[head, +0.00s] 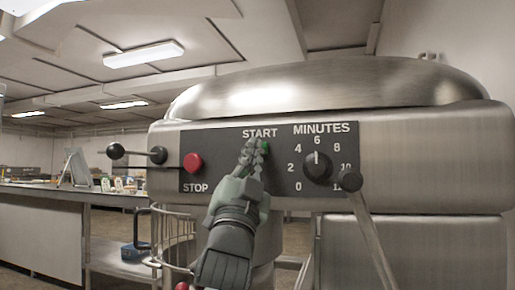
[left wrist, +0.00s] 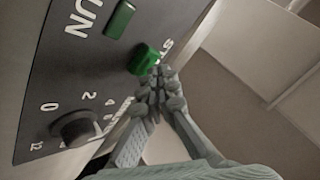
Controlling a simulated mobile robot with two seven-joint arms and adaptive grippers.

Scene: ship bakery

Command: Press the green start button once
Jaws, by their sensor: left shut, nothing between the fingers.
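The green start button (head: 264,148) is on the dark control panel (head: 225,150) of a steel machine, under the word START. My left gripper (head: 251,152) is in front of it, shut and empty, and covers part of it. In the left wrist view, the green button (left wrist: 146,60) stands out from the panel, right at the shut fingertips (left wrist: 160,80). I cannot tell whether they touch or whether the button is pushed in. My right gripper is not in view.
A red STOP button (head: 193,162) is left of the gripper and a black MINUTES dial (head: 317,167) is right. A lever (head: 370,230) slants down at the right. In the left wrist view, a green rectangle (left wrist: 119,19) is beside the lettering. A counter (head: 45,195) stands at left.

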